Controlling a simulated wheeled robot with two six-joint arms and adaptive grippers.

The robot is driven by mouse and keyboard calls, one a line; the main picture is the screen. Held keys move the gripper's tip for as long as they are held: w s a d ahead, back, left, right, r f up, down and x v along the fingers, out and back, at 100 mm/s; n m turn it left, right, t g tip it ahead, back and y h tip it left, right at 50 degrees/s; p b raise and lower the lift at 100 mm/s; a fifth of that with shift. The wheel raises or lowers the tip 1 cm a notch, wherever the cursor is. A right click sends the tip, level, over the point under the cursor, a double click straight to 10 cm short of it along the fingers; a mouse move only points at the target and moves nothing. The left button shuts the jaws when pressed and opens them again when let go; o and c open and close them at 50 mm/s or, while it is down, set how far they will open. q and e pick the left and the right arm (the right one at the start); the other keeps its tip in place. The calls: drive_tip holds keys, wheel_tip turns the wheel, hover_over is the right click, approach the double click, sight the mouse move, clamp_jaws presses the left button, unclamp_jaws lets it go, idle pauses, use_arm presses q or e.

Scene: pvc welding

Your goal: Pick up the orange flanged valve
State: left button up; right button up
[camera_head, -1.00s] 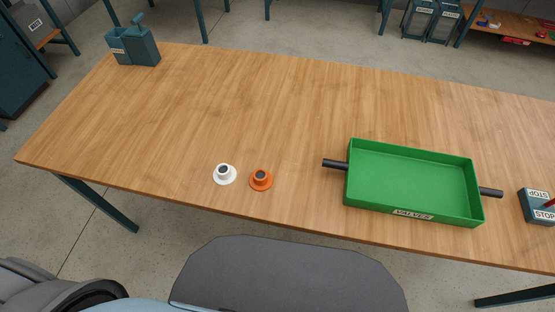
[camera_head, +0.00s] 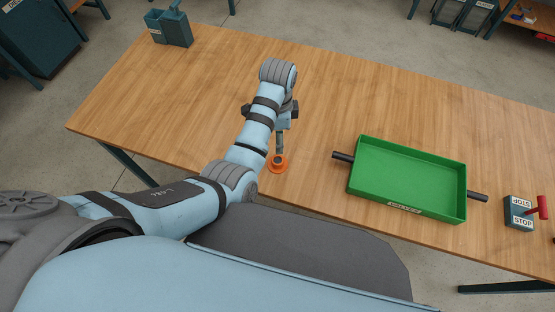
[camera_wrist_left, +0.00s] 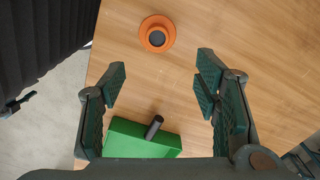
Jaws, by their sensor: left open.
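The orange flanged valve (camera_head: 277,163) stands upright on the wooden table near its front edge. It also shows in the left wrist view (camera_wrist_left: 157,34), at the upper middle, beyond the fingertips. My left gripper (camera_head: 281,140) is over the table, just behind the valve in the head view. In the left wrist view my left gripper (camera_wrist_left: 160,82) is open, its two dark green fingers apart with nothing between them. The valve is clear of both fingers. The white flanged valve is hidden in the head view, where my left arm crosses. My right gripper is not in view.
A green tray (camera_head: 464,190) with black handles and a valves label stands right of the valve; part of it shows in the left wrist view (camera_wrist_left: 118,130). A stop button box (camera_head: 519,212) is at the far right. A dark teal container (camera_head: 176,30) stands at the back left.

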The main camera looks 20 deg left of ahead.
sight(277, 160)
use_arm(q)
drive_tip(key=f+b, duration=0.1)
drive_tip(key=f, duration=0.3)
drive_tip(key=f+b, duration=0.1)
drive_tip(key=f, duration=0.4)
drive_tip(key=f+b, duration=0.2)
drive_tip(key=f, duration=0.3)
drive_tip(key=shift+s+a, duration=0.1)
drive_tip(key=shift+s, duration=0.15)
drive_tip(key=shift+r, duration=0.1)
drive_tip(key=c, duration=1.1)
